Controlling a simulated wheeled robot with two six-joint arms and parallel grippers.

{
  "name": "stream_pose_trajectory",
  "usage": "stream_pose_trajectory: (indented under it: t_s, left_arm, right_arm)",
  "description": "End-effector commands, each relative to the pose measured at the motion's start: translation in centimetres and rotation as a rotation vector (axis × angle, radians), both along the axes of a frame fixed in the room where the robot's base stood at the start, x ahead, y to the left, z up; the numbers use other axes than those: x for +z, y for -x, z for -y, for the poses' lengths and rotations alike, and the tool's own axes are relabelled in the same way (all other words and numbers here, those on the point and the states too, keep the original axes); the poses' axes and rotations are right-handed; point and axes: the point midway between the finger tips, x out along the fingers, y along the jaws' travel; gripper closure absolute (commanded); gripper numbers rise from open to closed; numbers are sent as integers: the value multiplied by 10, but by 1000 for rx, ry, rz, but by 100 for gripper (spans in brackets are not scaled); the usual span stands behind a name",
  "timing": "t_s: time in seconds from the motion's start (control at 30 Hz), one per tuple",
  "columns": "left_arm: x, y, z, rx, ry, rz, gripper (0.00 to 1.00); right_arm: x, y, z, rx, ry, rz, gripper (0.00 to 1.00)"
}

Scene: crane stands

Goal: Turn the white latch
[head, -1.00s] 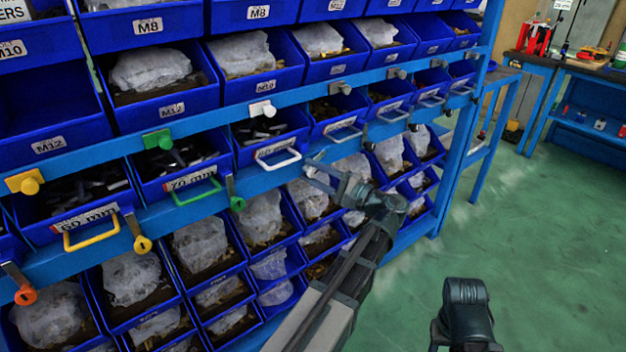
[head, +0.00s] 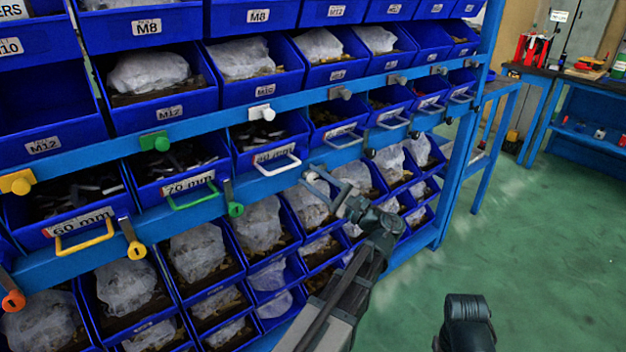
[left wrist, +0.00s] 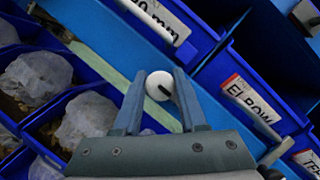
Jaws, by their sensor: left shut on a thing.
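The white latch (left wrist: 159,84) shows in the left wrist view as a round white disc with a dark slot, between my left gripper's fingertips (left wrist: 156,90). In the head view my left gripper (head: 315,180) is at the blue rail, just right of and below the white wire handle (head: 277,163). It is shut on the latch, and its fingers hide most of the latch there. I cannot tell the latch's exact angle.
A green latch (head: 234,205) and a yellow latch (head: 134,243) hang from the same blue rail (head: 215,205). A white knob (head: 262,112) sits on the rail above. Blue bins with bagged parts (head: 258,224) lie close below. The green floor (head: 520,240) at right is clear.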

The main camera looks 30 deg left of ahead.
Motion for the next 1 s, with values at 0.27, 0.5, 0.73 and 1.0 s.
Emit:
stream_pose_trajectory:
  t_s: [0.27, 0.5, 0.73, 1.0]
  left_arm:
    - [-1, 0, 0, -1, 3, 2, 54]
    - [0, 0, 0, -1, 2, 2, 29]
    - [-1, 0, 3, -1, 2, 2, 29]
    - [-16, 4, 45, -5, 2, 3, 29]
  right_arm:
    - [0, 0, 0, 0, 0, 0, 50]
    - [0, 0, 0, 0, 0, 0, 50]
    - [-1, 0, 0, 0, 0, 0, 50]
    - [-16, 0, 0, 1, 2, 1, 50]
